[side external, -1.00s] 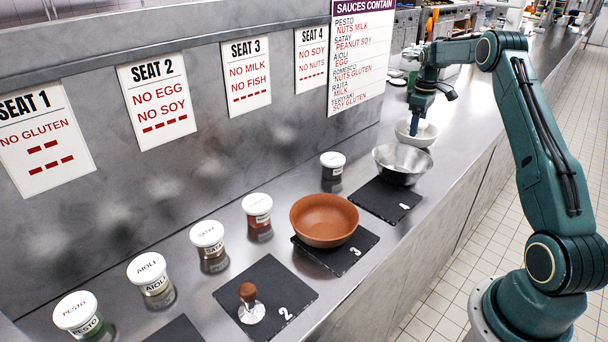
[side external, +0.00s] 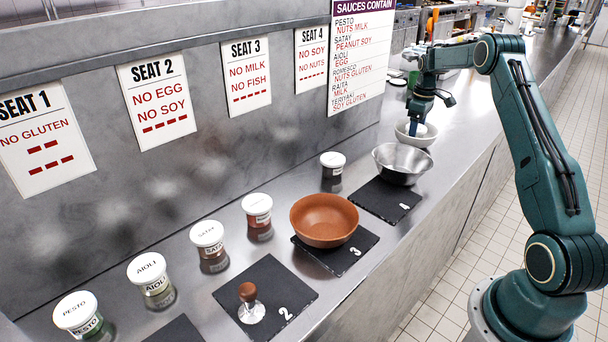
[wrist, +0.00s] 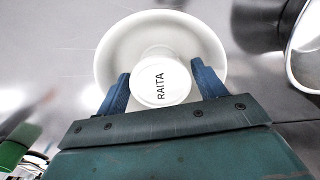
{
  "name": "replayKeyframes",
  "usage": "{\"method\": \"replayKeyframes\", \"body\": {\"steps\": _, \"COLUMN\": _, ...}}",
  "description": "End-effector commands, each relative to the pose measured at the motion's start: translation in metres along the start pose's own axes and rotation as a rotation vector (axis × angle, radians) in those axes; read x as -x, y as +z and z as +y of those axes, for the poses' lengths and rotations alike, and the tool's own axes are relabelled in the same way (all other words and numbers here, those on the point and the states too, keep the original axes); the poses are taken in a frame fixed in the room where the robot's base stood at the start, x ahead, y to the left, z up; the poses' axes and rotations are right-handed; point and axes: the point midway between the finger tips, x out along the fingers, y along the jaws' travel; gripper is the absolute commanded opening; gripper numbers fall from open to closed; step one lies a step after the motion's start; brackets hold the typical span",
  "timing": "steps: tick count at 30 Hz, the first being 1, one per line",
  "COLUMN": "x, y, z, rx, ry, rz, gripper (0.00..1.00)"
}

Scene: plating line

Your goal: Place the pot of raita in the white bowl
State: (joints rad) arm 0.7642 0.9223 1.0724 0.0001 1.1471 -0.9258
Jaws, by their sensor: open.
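The pot of raita (wrist: 160,82) has a white lid marked RAITA and is inside the white bowl (wrist: 112,50) in the wrist view. My gripper (wrist: 163,84) is open, with one blue finger on each side of the pot and a gap beside the lid. In the side external view the white bowl (side external: 424,139) stands at the far end of the counter, and my gripper (side external: 416,130) points down into it. The pot is hidden there behind the fingers and the bowl's rim.
A metal bowl (side external: 402,164) stands close in front of the white bowl. A brown bowl (side external: 324,220) is on mat 3. Several lidded sauce pots, such as the aioli pot (side external: 150,272), line the wall side. A brown-handled stamp-like item (side external: 249,303) stands on mat 2.

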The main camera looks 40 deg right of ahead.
Motion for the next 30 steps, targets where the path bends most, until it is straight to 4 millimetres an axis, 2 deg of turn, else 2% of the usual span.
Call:
{"method": "replayKeyframes", "body": {"steps": 8, "x": 0.013, "y": 0.000, "z": 0.000, "rx": 0.000, "ry": 0.001, "rz": 0.001, "gripper": 0.70}}
{"method": "replayKeyframes", "body": {"steps": 14, "x": 0.039, "y": 0.000, "z": 0.001, "rx": 0.000, "ry": 0.003, "rz": 0.002, "gripper": 0.70}}
{"method": "replayKeyframes", "body": {"steps": 24, "x": 0.095, "y": 0.000, "z": 0.001, "rx": 0.000, "ry": 0.003, "rz": 0.002, "gripper": 0.70}}
{"method": "replayKeyframes", "body": {"steps": 30, "x": 0.115, "y": 0.000, "z": 0.001, "rx": 0.000, "ry": 0.002, "rz": 0.001, "gripper": 0.70}}
